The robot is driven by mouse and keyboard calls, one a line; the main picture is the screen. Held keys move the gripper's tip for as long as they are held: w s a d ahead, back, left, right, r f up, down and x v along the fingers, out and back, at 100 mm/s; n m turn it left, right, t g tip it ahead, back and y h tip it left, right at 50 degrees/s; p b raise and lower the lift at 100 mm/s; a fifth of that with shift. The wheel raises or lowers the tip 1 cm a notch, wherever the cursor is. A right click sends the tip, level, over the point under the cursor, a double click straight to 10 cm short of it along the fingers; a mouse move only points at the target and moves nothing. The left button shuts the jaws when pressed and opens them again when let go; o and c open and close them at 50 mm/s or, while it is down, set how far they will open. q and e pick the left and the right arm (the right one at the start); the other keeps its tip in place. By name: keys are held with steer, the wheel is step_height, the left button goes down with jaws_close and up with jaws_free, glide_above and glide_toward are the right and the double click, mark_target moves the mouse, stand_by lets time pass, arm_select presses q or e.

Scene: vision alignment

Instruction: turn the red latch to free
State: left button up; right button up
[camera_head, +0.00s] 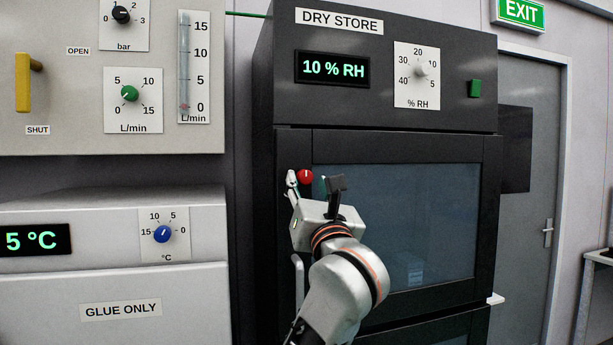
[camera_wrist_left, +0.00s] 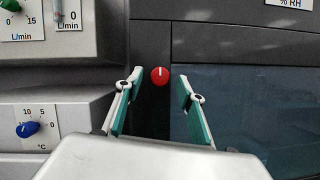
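The red latch (camera_head: 305,176) is a round red knob on the left frame of the dark dry-store cabinet's door. In the left wrist view the red latch (camera_wrist_left: 160,76) carries a short white mark that stands about upright. My left gripper (camera_head: 314,182) is in front of the door, just below the latch in the head view. In the left wrist view the left gripper (camera_wrist_left: 157,92) is open, with its green-padded fingers spread to either side of the latch. Nothing is between the fingers, and they look short of the latch. My right gripper is not in view.
The dry store (camera_head: 400,70) has a display reading 10 % RH, a grey dial and a green button. A vertical door handle (camera_head: 298,280) is left of my arm. A white unit (camera_head: 110,270) marked GLUE ONLY stands left. A grey door (camera_head: 540,150) is at right.

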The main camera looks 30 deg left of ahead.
arm_select(q)
steer(key=shift+x, duration=1.2)
jaws_close()
